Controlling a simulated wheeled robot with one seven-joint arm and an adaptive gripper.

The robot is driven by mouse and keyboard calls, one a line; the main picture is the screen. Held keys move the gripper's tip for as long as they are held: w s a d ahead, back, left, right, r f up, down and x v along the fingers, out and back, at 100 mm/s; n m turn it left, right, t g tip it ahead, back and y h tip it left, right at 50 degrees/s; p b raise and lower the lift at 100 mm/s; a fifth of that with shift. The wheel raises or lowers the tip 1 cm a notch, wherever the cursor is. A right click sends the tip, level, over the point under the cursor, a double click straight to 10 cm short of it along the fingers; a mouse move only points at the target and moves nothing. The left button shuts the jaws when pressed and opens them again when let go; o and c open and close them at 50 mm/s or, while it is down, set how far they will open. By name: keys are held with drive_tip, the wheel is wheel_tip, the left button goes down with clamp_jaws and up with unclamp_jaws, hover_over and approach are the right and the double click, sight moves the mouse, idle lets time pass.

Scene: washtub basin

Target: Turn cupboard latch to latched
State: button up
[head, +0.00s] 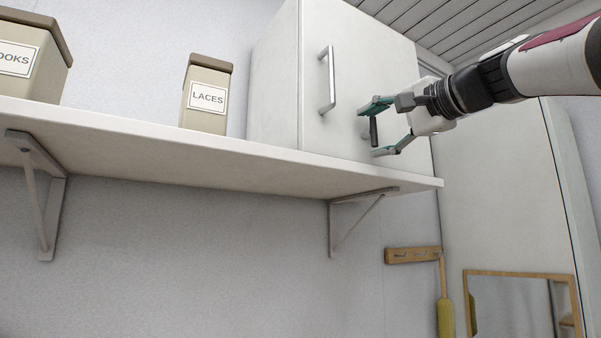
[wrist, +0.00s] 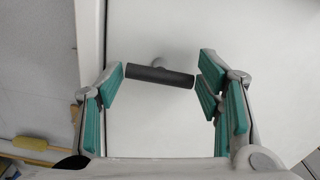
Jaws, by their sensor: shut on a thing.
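The cupboard (head: 275,80) is pale, stands on the wall shelf and has a closed-looking front door. Its latch is a dark grey bar (head: 373,132), standing about upright low on the door in the head view. In the wrist view the latch bar (wrist: 158,75) lies crosswise, with a pale round mount behind its middle. My gripper (head: 379,130) is at the door with one teal finger above and one below the bar. In the wrist view my gripper (wrist: 160,78) has its finger pads at the bar's two ends, shut on it lengthwise.
A metal door handle (head: 327,80) rises left of the latch. The white shelf (head: 180,155) runs below, carrying a LACES box (head: 207,95) and another box (head: 35,62). A tall pale panel (head: 500,190), peg rail (head: 412,255) and mirror (head: 515,305) are at right.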

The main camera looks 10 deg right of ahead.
idle(0.4)
drive_tip(key=o, duration=1)
drive_tip(key=shift+o, duration=0.2)
drive_tip(key=shift+s, duration=0.1)
drive_tip(key=v, duration=1.1)
drive_tip(key=shift+s+d, duration=0.15)
drive_tip(key=shift+s, duration=0.25)
